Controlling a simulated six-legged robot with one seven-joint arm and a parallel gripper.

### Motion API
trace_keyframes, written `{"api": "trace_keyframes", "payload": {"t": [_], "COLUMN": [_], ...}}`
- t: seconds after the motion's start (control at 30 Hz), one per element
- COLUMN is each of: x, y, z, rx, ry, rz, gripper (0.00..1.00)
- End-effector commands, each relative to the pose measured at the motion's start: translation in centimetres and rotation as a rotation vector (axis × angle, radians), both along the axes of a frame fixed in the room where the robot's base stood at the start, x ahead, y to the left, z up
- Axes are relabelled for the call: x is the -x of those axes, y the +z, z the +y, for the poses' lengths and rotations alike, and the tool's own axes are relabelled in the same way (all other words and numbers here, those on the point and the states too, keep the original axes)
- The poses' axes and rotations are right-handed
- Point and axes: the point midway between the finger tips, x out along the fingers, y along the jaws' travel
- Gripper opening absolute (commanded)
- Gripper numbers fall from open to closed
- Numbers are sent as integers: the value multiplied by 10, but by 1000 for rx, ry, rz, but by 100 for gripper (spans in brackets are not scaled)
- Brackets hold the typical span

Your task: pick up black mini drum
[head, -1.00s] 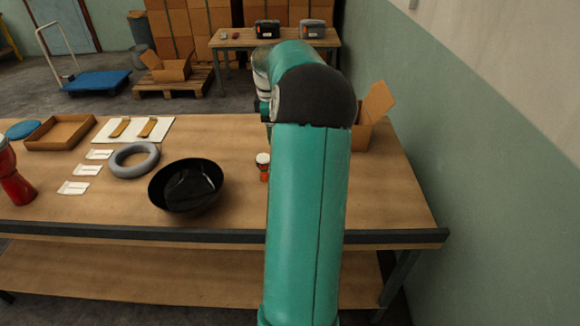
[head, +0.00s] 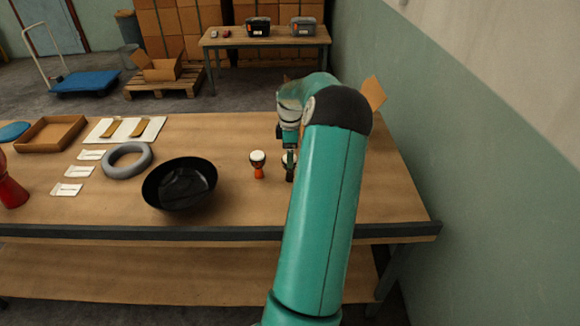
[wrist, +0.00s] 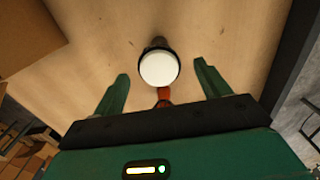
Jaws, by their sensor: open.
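The black mini drum, with a white head and dark body, stands on the workbench in the head view (head: 289,172), partly covered by my gripper (head: 290,146). In the wrist view the drum (wrist: 159,68) shows its round white head between the tips of my open gripper (wrist: 161,73), with a gap on each side. Its dark body shows just beyond the head. An orange-red mini drum (head: 258,165) with a white head stands just left of it. In the wrist view, only a bit of orange-red shows, at the gripper's palm edge.
A black bowl (head: 180,185) and a grey ring (head: 127,160) lie to the left. White packets, a white board (head: 125,130) and a wooden tray (head: 50,134) are farther left. A cardboard box (head: 374,93) is partly hidden behind my arm. The right bench top is clear.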

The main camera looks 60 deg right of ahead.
Motion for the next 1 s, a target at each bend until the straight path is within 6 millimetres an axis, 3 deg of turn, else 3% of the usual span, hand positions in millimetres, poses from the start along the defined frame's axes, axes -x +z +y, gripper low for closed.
{"api": "trace_keyframes", "payload": {"t": [0.23,0.47,0.5,0.73,1.0], "x": [0,0,0,0,0], "y": [-37,-40,-40,-40,-39], "z": [-1,-1,-1,-1,-1], "rx": [-1,1,1,1,2], "ry": [0,-1,-1,0,0], "rz": [0,0,0,0,-1], "gripper": [75,75,74,28,26]}}
